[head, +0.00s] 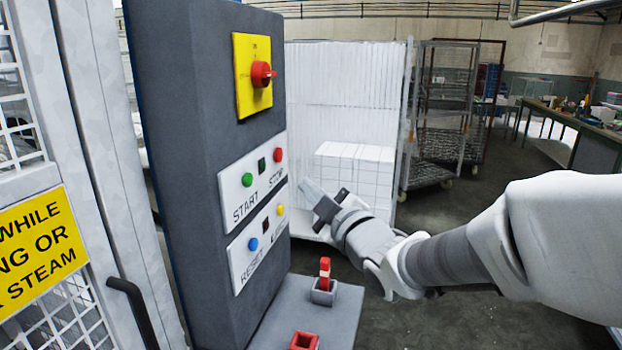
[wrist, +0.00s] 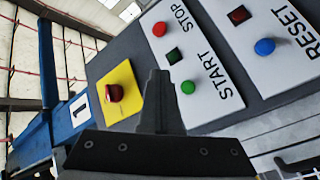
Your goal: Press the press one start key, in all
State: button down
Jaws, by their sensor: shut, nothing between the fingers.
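The green start key (head: 247,180) sits on a white plate marked START and STOP on the grey control column (head: 200,150). It also shows in the wrist view (wrist: 188,87), just right of my fingertips, apart from them in the picture. A blue part with a white plate marked 1 (wrist: 82,105) stands beside the column. My gripper (head: 308,188) is shut and empty, to the right of the plate in the head view, pointing towards the column. Its closed fingers (wrist: 160,78) cover part of the column in the wrist view. Contact with the panel is not visible.
The red stop key (head: 278,155) is close to the start key. Below are a blue reset key (head: 253,244) and a yellow key (head: 280,209). A red rotary switch (head: 262,74) is above. A ledge with red parts (head: 324,270) juts out below my gripper.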

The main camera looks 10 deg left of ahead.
aim_at(248, 180)
jog(key=a+b, duration=0.2)
jog(key=a, duration=0.6)
jog(key=shift+w+a, duration=0.2)
jog(key=shift+w, duration=0.1)
jog(key=shift+a+f+b, duration=0.1)
jog(key=shift+b, duration=0.45)
dwell(1.3)
jog(key=shift+a+b, duration=0.3)
jog(key=shift+b, duration=0.15)
